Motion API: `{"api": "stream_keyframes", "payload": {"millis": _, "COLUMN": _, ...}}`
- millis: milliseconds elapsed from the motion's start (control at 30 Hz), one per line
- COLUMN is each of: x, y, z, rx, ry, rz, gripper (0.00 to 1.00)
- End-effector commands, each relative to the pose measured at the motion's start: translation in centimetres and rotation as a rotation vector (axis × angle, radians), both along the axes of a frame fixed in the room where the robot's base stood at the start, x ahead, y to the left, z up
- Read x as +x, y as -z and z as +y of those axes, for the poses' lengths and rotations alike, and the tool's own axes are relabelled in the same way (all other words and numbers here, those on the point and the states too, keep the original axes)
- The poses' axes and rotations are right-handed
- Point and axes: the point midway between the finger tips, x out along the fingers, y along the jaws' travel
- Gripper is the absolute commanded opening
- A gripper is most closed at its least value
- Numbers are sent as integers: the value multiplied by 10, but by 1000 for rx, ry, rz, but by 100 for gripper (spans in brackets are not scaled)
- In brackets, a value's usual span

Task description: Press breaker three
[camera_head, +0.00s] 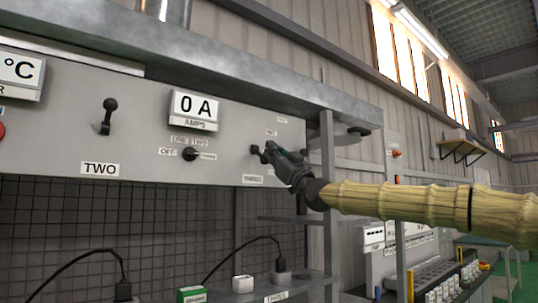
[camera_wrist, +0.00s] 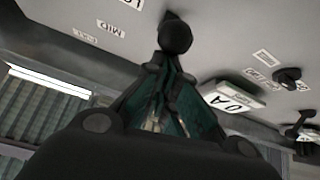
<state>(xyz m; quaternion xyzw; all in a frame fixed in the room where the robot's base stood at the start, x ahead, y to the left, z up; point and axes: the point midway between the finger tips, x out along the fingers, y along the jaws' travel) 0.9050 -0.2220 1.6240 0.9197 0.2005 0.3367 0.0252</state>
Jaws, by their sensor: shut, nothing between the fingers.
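I cannot tell whether the tips touch the ball. The gripper partly hides the lever's base and nearby labels in the head view.
Breaker two's lever (camera_head: 108,112) stands further left. Between them are the 0 A display (camera_head: 194,107) and a black selector knob (camera_head: 190,154). A metal ledge (camera_head: 260,80) runs above the panel. A post (camera_head: 327,150) stands close to my wrist. Cabled plugs sit below.

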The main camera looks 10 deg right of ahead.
Motion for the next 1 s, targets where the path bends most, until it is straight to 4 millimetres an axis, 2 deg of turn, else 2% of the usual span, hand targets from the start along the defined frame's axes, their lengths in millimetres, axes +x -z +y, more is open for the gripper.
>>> {"api": "stream_keyframes", "payload": {"millis": 633, "x": 1, "y": 8, "z": 0, "rx": -3, "ry": -1, "rz": 7, "gripper": 0}}
{"api": "stream_keyframes", "payload": {"millis": 1000, "x": -14, "y": 35, "z": -2, "rx": -3, "ry": -13, "rz": 3, "gripper": 0}}
